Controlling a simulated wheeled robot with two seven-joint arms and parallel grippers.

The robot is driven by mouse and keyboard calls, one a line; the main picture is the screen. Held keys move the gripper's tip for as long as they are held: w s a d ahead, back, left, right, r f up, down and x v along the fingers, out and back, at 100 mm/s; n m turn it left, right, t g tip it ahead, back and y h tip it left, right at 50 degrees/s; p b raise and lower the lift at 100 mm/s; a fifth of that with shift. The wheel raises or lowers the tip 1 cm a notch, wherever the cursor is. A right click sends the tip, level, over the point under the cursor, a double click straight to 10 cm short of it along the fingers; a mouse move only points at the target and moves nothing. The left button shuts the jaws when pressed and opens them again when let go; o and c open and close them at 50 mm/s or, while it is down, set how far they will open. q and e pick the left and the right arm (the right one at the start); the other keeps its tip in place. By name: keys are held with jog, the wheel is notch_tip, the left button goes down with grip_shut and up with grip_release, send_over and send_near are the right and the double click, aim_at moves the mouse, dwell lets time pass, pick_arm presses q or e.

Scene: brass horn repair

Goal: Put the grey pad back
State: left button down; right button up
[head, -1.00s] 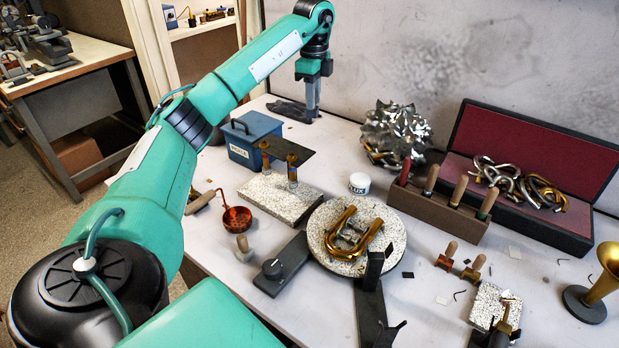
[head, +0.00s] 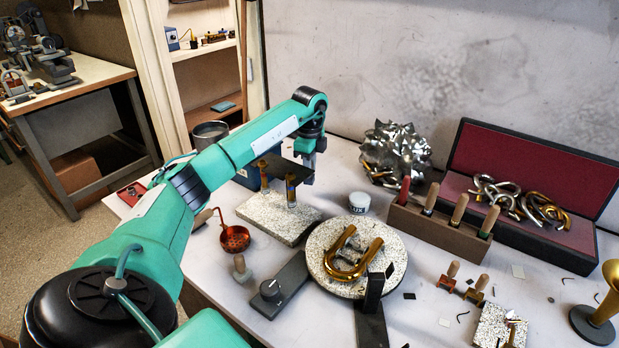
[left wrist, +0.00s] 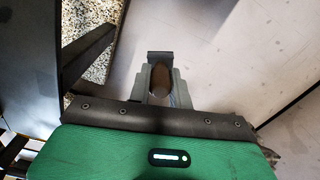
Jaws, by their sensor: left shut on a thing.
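My left gripper (head: 308,178) is shut at the back left of the bench, beside the rear edge of a speckled slab (head: 270,226) with two brass-topped posts. A flat dark grey pad (head: 284,166) shows at its fingers, just behind the posts; whether it touches the bench is unclear. In the left wrist view the fingers (left wrist: 160,75) are closed together, with a brown oval patch between them. The speckled slab is at the upper left there. My right gripper is not in view.
The blue box (head: 243,182) is mostly hidden behind my left arm. A white jar (head: 359,201), a round speckled plate with brass tubing (head: 352,262), a tool rack (head: 440,228) and an open red-lined case (head: 535,165) stand to the right.

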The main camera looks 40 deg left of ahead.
pick_arm(q)
notch_tip(320, 180, down, 4)
jog(key=shift+s+r, duration=0.1)
jog(key=shift+r, duration=0.1)
jog(key=shift+f, duration=0.35)
jog(key=c, duration=1.3)
grip_release()
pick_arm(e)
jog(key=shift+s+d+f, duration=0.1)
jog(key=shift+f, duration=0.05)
